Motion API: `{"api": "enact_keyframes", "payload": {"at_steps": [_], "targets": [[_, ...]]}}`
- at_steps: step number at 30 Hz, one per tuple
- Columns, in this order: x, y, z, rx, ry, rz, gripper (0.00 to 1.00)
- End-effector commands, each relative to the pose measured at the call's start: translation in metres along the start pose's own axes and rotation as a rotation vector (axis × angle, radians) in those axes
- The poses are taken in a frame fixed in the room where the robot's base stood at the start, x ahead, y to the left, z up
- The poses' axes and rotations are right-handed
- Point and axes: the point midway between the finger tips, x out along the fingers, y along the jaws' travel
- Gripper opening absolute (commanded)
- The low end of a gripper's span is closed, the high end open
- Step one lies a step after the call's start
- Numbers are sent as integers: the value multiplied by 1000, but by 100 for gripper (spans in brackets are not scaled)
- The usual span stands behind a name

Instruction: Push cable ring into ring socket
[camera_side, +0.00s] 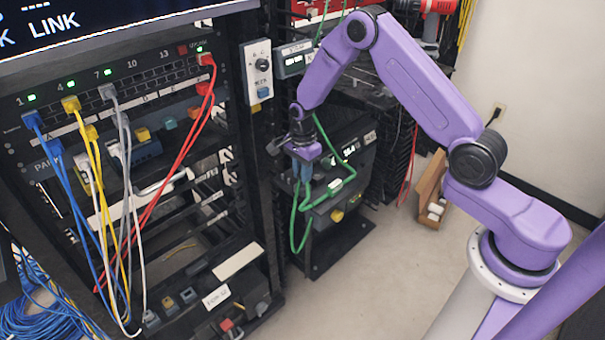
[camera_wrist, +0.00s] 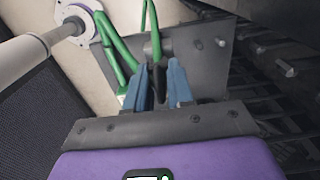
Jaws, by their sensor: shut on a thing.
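My gripper (camera_side: 302,170) is at the dark rack unit in the middle of the side view, with its blue fingers pointing down. In the wrist view my gripper (camera_wrist: 160,82) has its two blue fingers close together on a dark piece between them. A green cable (camera_side: 296,222) hangs below the fingers in a loop. The green cable also shows in the wrist view (camera_wrist: 117,45), just beyond the fingertips. The held piece looks like the end of this cable, but its shape is mostly hidden. I cannot clearly make out a ring or a ring socket.
A tall rack panel (camera_side: 120,85) with blue, yellow, grey and red cables stands at the left. A small control box (camera_side: 259,70) is left of my gripper. A grey metal plate (camera_wrist: 205,60) lies beyond the fingers. A cardboard box (camera_side: 432,190) stands on the open floor.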

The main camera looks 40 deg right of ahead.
Motion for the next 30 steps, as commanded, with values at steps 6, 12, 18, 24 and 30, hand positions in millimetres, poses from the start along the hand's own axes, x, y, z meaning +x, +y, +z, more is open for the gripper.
{"api": "enact_keyframes", "payload": {"at_steps": [6, 12, 18, 24, 30], "targets": [[-8, 0, 0, 0, 0, -2, 0], [-14, 0, 0, 0, 0, 0, 0], [-14, 0, 0, 0, 0, 0, 0], [-14, 0, 0, 0, 0, 0, 0], [-14, 0, -1, 1, 0, 0, 0]]}}
